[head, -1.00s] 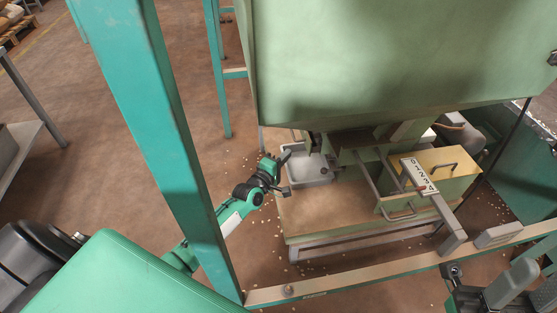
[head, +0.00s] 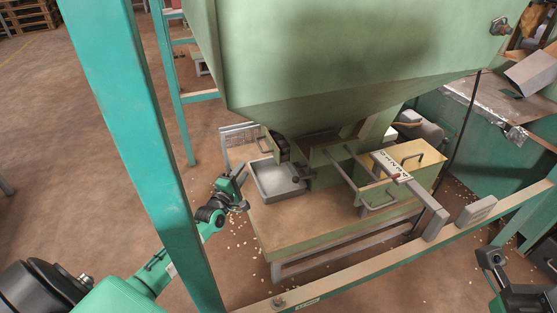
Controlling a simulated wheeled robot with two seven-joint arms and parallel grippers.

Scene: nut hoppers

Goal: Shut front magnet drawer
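The front magnet drawer (head: 376,192) is under the big green hopper. Its front plate with a bar handle stands away from the green housing (head: 322,172), and two grey rods show between them, so the drawer is pulled out. My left gripper (head: 244,190) is left of the grey tray, well apart from the drawer. Its fingers look spread, with nothing between them. Part of my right arm and gripper (head: 492,258) shows at the lower right edge; its fingers are not clear.
The green hopper (head: 340,60) overhangs the table (head: 290,225). A grey tray (head: 272,181) lies left of the housing. A post (head: 135,140) and a low rail (head: 380,265) stand in front.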

